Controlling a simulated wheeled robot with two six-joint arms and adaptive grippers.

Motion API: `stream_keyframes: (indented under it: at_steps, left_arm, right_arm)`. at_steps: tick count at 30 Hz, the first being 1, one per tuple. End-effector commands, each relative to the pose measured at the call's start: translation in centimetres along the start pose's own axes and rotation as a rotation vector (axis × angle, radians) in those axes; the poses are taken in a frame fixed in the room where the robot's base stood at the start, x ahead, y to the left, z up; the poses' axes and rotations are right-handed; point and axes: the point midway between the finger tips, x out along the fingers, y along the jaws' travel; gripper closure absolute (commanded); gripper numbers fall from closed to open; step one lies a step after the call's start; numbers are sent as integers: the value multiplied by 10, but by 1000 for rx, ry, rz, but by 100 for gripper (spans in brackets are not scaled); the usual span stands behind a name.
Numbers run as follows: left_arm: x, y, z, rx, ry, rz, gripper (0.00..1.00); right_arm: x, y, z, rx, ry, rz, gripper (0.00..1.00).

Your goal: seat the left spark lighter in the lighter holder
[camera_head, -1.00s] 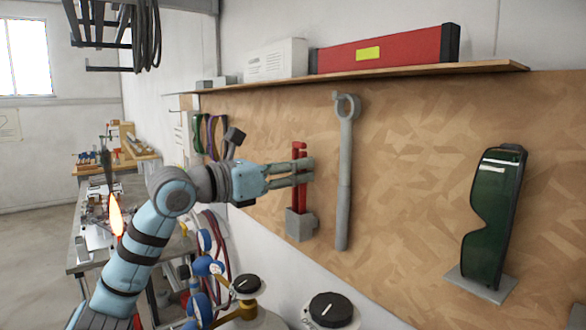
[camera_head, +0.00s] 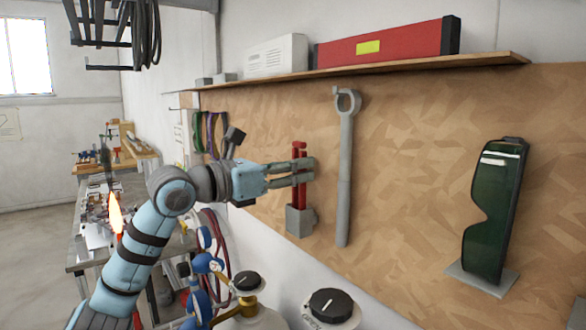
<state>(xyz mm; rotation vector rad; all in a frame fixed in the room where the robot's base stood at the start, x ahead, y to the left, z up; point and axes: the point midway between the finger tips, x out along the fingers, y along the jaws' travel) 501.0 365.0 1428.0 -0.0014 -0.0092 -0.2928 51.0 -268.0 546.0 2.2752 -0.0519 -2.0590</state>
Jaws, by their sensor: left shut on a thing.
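My left gripper (camera_head: 304,171) reaches in from the left and is shut on a red spark lighter (camera_head: 299,196). The lighter stands upright against the wooden pegboard, its red top showing above the fingers. Its lower end is at the grey lighter holder (camera_head: 300,222), a small box on the board, and appears to be inside its opening. The fingers hide the lighter's middle. My right gripper is not in view.
A grey wrench (camera_head: 345,170) hangs just right of the lighter. Dark green goggles (camera_head: 494,215) stand on a small ledge farther right. A shelf (camera_head: 400,71) with a red level (camera_head: 385,44) runs above. Gas valves (camera_head: 330,306) are below.

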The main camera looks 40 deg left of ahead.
Motion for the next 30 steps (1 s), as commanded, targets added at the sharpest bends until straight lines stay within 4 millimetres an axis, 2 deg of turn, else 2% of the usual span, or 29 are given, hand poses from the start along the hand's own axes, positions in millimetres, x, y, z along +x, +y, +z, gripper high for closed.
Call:
stream_keyframes:
  at_steps: [14,15,18,26,30]
  left_arm:
    - [0,0,-6,0,0,0,91]
    - [0,0,-6,0,0,0,66]
    - [0,0,-6,0,0,0,50]
    - [0,0,-6,0,0,0,49]
    - [0,0,3,0,-5,1,49]
  right_arm:
    - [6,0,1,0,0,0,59]
    - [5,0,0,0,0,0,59]
    - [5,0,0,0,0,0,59]
    - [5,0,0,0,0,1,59]
    - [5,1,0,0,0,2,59]
